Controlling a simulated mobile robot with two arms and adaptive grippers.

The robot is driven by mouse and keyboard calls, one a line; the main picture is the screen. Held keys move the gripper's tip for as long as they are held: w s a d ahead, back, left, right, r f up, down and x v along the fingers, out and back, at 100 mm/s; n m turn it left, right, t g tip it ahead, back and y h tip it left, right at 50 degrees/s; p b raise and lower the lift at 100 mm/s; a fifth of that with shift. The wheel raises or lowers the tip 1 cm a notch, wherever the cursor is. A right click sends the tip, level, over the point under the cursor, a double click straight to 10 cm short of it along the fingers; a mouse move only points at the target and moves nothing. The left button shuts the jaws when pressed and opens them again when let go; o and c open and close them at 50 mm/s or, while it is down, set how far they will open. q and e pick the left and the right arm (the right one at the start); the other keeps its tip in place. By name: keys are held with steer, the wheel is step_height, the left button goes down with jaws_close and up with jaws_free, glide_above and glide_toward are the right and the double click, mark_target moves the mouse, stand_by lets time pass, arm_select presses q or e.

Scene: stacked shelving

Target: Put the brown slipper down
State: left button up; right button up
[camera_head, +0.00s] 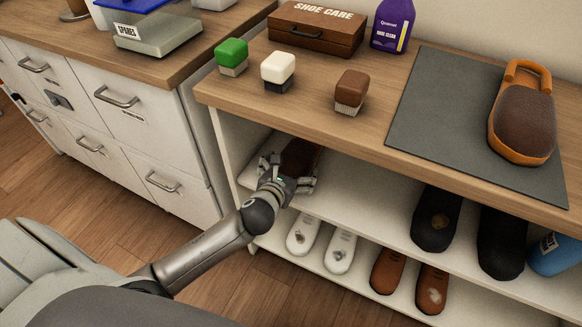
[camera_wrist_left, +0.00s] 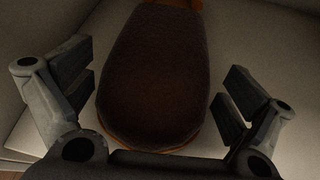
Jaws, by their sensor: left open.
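One brown slipper (camera_head: 302,155) lies on the upper shelf, at its left end, partly hidden behind my left gripper. It fills the middle of the left wrist view (camera_wrist_left: 155,75), lying on the pale shelf between the two fingers. My left gripper (camera_head: 294,186) is open around the slipper's near end, with a gap on each side of it. A second, similar brown slipper with orange trim (camera_head: 524,120) lies on the grey mat (camera_head: 420,125) on top of the unit. My right gripper is not in view.
The upper shelf (camera_head: 365,190) is bare between my gripper and the black shoes (camera_head: 437,217). White shoes (camera_head: 304,233) and brown shoes (camera_head: 388,270) stand on the lower shelf. Brushes (camera_head: 351,92), a shoe care box (camera_head: 316,28) and a purple bottle (camera_head: 391,25) stand on top.

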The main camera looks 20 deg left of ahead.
arm_select(q)
steer(key=shift+s+r, duration=0.1)
steer(key=shift+s, duration=0.15)
steer(key=a+p+v, duration=0.1)
steer(key=p+v, duration=0.2)
steer(key=v, duration=0.7)
steer(key=s+d+f+n+g, duration=0.1)
steer(key=s+f+n+g, duration=0.2)
steer(key=n, duration=0.8)
steer(key=s+d+f+n+g+h, duration=0.1)
steer(key=s+f+n+g, duration=0.3)
steer(key=s+f+n, duration=0.3)
steer(key=s+d+f+n+g, duration=0.1)
steer(key=s+f+n+g, duration=0.2)
steer(key=n, duration=1.3)
steer(key=s+f, duration=0.2)
steer(key=s, duration=0.1)
steer(key=shift+s+f+g, duration=0.3)
steer(key=shift+s+f, duration=0.05)
steer(key=shift+s, duration=0.05)
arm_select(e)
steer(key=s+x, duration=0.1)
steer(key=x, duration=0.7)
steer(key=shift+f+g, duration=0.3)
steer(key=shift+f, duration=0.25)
